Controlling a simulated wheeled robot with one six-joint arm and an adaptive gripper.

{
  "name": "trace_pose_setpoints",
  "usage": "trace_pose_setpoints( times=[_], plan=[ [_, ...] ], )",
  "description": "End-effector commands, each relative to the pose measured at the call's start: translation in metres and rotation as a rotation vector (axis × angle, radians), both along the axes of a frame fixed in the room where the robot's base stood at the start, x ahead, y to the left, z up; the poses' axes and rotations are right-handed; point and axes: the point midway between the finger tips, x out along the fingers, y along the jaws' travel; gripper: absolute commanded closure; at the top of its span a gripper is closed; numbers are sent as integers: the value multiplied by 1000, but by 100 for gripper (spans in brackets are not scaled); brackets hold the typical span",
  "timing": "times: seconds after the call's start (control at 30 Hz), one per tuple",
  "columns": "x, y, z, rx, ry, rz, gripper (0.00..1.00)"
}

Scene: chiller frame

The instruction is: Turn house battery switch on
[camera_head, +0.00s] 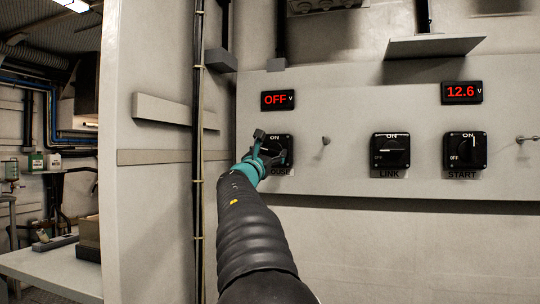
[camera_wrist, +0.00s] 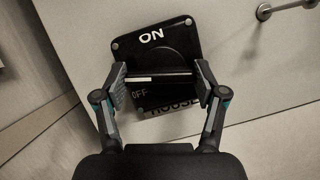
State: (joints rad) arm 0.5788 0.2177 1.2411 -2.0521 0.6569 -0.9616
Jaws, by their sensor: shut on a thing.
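The house battery switch (camera_head: 271,143) is a black square plate with a round rotary knob, mounted on the pale panel at the left. In the wrist view the switch plate (camera_wrist: 155,40) shows ON at the top, OFF at the lower left and part of the HOUSE label below. My gripper (camera_wrist: 160,80) is shut on the knob's bar (camera_wrist: 160,77), with one finger at each end. The white mark on the bar points left, toward the OFF side. The display (camera_head: 278,100) above the switch reads OFF. In the head view my gripper (camera_head: 270,152) partly covers the knob and label.
The LINK switch (camera_head: 390,151) and START switch (camera_head: 465,151) sit to the right on the panel. A display (camera_head: 462,92) above START reads 12.6. A small peg (camera_head: 325,140) sticks out right of the house switch. A vertical conduit (camera_head: 197,150) runs at left.

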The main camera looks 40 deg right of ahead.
Motion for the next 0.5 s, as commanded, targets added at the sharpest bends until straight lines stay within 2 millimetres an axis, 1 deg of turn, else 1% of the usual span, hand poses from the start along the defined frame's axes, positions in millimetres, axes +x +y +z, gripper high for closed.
trace_pose_setpoints(
  times=[0.5],
  plan=[
    [2, 1, 2, 228, -437, 0, 64]
  ],
)
